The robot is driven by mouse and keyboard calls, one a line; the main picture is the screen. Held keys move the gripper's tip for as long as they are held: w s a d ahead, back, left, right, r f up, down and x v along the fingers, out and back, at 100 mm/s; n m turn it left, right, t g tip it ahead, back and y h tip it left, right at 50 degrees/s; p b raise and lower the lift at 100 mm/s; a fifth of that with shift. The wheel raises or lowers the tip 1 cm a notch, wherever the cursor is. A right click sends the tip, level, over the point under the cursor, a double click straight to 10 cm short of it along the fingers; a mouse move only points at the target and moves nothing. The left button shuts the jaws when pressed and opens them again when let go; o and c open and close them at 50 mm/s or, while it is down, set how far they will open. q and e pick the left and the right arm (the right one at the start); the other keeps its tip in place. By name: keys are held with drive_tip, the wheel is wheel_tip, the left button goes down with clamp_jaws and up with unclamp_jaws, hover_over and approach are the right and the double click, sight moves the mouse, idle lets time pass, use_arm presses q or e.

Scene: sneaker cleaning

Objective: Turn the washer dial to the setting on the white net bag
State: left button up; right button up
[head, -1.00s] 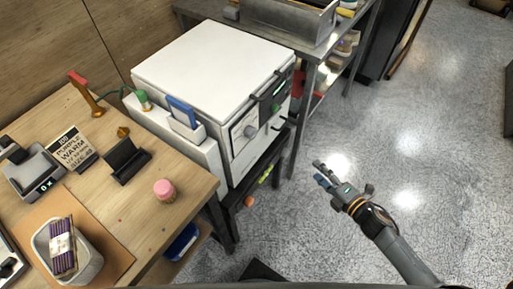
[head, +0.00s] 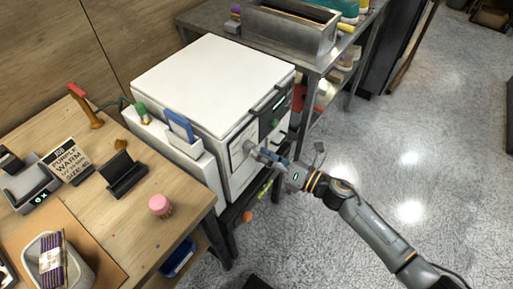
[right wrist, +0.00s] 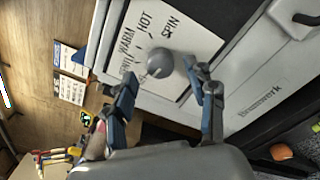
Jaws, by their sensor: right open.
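The washer (head: 215,80) is a white box beside the wooden table. Its round grey dial (right wrist: 160,65) sits on a white panel in the right wrist view, with WARM, HOT and SPIN and another partly hidden label around it. I cannot tell which label the dial points to. My right gripper (head: 259,153) is at the washer front; in the right wrist view its open fingers (right wrist: 160,73) stand on either side of the dial. I cannot tell whether they touch it. No white net bag is clearly visible. My left gripper is not in view.
A metal table stands behind the washer. The floor at right is open.

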drive_tip(key=shift+x, duration=1.15)
drive_tip(key=c, duration=1.2)
drive_tip(key=shift+o, duration=0.2)
